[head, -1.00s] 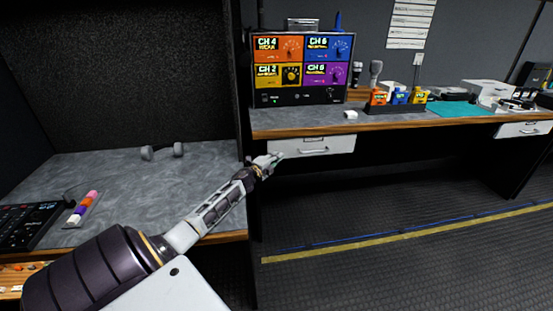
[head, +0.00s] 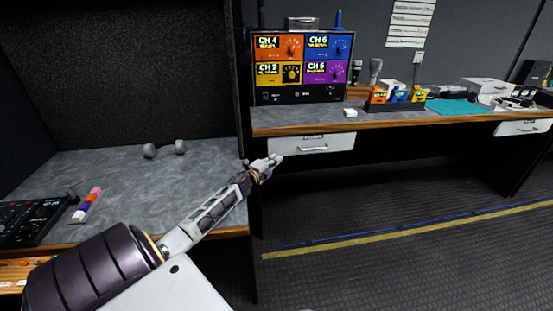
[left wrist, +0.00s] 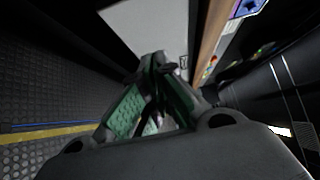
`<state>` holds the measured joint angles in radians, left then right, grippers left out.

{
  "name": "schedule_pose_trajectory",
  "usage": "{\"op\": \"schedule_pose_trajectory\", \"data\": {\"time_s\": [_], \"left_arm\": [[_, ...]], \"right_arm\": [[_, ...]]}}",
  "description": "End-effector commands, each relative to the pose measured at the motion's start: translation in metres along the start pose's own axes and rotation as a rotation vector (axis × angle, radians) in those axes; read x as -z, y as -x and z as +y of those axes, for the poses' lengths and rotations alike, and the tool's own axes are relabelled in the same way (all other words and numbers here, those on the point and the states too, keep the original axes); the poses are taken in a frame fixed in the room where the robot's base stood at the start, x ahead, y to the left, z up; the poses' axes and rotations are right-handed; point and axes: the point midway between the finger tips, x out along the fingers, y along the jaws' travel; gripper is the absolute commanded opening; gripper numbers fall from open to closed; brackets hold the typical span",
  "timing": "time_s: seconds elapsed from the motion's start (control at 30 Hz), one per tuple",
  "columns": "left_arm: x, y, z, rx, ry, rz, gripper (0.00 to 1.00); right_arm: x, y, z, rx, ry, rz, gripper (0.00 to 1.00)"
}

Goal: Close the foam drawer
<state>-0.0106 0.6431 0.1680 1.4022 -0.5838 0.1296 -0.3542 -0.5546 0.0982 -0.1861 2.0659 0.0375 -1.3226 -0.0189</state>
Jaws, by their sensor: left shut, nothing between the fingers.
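A white drawer (head: 318,146) with a metal handle and a small label sits under the wood-edged counter. Its front looks about level with the counter edge. The label is too small to read. My left gripper (head: 278,158) is shut and empty at the drawer's lower left corner; I cannot tell whether it touches. In the left wrist view, the closed fingers (left wrist: 157,68) point toward the white drawer front (left wrist: 145,28), with the label near its edge. My right gripper is not in view.
A second white drawer (head: 524,128) is under the counter at far right. A coloured channel rack (head: 302,68) stands on the counter. Open floor (head: 400,260) lies below the counter.

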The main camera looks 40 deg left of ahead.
Motion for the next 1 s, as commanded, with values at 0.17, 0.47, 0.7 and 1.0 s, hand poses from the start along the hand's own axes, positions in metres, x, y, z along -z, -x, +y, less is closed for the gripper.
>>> {"op": "schedule_pose_trajectory", "data": {"time_s": [0.17, 0.47, 0.7, 1.0], "left_arm": [[0.000, 0.013, 0.000, -0.001, 0.001, 0.001, 0.00], [0.001, 0.036, 0.001, -0.001, 0.002, 0.001, 0.00], [0.001, 0.054, 0.000, -0.001, 0.000, 0.001, 0.00], [0.000, 0.072, 0.000, 0.000, 0.000, 0.000, 0.00]], "right_arm": [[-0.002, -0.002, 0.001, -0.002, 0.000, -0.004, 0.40], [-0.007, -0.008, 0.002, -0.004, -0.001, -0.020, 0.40], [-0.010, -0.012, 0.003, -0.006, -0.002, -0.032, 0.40], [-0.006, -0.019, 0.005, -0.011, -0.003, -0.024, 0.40]]}}
